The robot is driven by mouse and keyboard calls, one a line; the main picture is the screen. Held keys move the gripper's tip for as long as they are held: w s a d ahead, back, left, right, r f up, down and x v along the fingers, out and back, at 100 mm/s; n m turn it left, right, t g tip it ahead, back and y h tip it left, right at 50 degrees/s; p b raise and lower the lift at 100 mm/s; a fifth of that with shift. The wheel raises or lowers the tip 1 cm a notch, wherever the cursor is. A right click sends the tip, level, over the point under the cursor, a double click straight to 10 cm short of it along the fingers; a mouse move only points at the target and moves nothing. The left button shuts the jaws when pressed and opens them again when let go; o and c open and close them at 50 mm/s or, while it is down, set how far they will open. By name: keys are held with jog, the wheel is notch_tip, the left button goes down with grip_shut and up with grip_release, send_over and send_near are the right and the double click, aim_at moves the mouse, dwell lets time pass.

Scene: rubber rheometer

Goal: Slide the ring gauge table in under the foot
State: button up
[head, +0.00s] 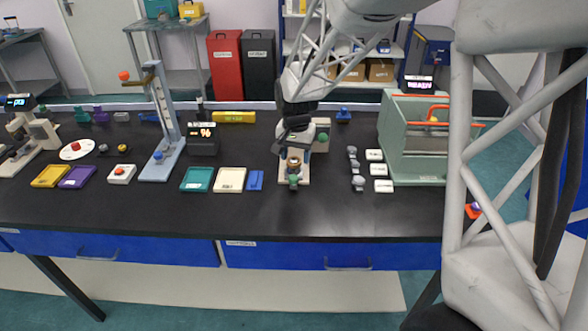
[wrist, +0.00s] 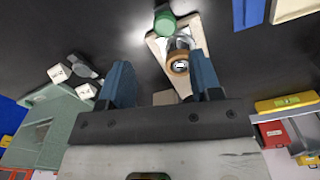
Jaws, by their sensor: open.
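The ring gauge (head: 282,178) stands on the black bench, right of centre, with a pale base and a green knob (head: 294,182) at its near end. In the wrist view its pale base (wrist: 196,35), the green knob (wrist: 165,24) and a tan ring with a metal centre (wrist: 180,66) show. I cannot clearly separate the table from the foot; my gripper hides much of the gauge in the head view. My gripper (wrist: 160,62) is open above the gauge, its two blue fingers apart. The ring shows between them, near the right finger, and nothing is seen gripped.
A blue block (head: 255,180), a cream tray (head: 230,180) and a teal tray (head: 197,180) lie left of the gauge. Small grey pieces (head: 357,182) and white blocks (head: 382,186) lie right, before a large green machine (head: 412,150). The bench front is clear.

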aim_at(294, 176)
jog(key=shift+w+a+f, duration=0.3)
jog(key=shift+f, duration=3.9)
